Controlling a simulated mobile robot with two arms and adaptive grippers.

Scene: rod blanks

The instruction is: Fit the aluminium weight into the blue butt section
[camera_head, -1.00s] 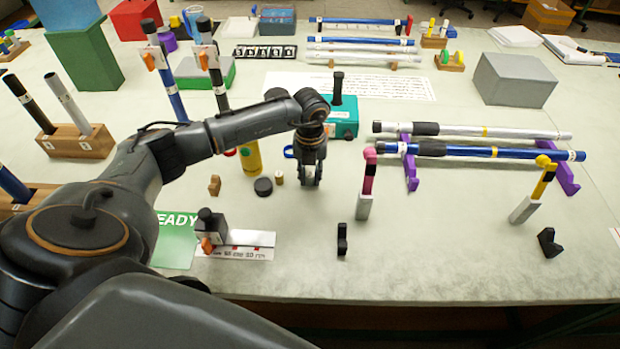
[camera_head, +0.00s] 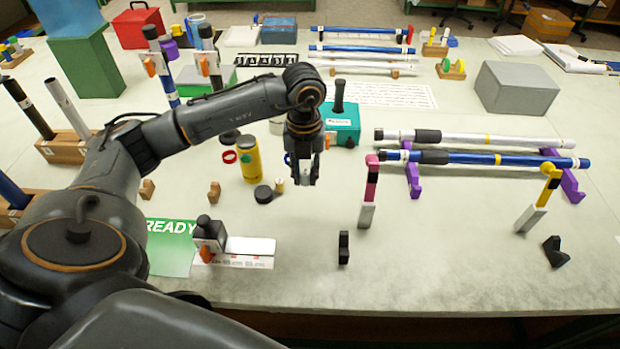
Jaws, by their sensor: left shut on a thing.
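My left gripper (camera_head: 304,180) points down over the mid-table and is shut on a small light-grey piece, apparently the aluminium weight (camera_head: 306,177); the fingers hide most of it. My right gripper is not in view.
A small brass-coloured cylinder (camera_head: 280,185) and a black disc (camera_head: 263,193) stand just left of the gripper. A silver rod (camera_head: 500,138) lies behind the blue one. Pink (camera_head: 370,185) and yellow-topped (camera_head: 540,200) upright tools stand in front. The table front is mostly clear.

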